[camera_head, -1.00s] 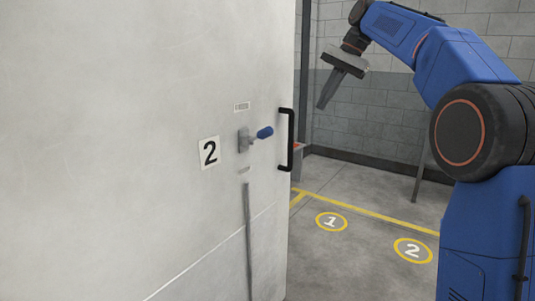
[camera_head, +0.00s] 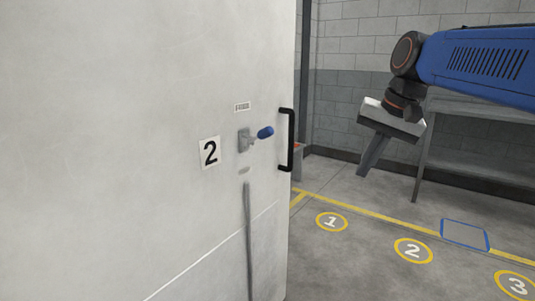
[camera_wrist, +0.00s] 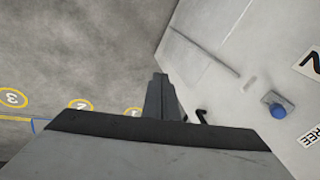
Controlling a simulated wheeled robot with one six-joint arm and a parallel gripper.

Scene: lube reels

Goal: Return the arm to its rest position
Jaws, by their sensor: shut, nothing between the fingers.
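My gripper (camera_head: 366,170) is at the right of the head view, held in the air with its fingers pointing down and slightly left. It is shut and empty, and stands clear of the cabinet and the floor. In the wrist view my gripper (camera_wrist: 160,78) shows as one dark closed pair of fingers at the centre. My blue arm reaches in from the right edge of the head view.
A pale cabinet door (camera_head: 120,130) marked 2 fills the left, with a blue-knobbed lever (camera_head: 264,132) and a black handle (camera_head: 286,140). A grey table (camera_head: 478,145) stands behind my arm. Numbered floor circles (camera_head: 413,250) and a blue-edged square (camera_head: 465,235) lie on open floor.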

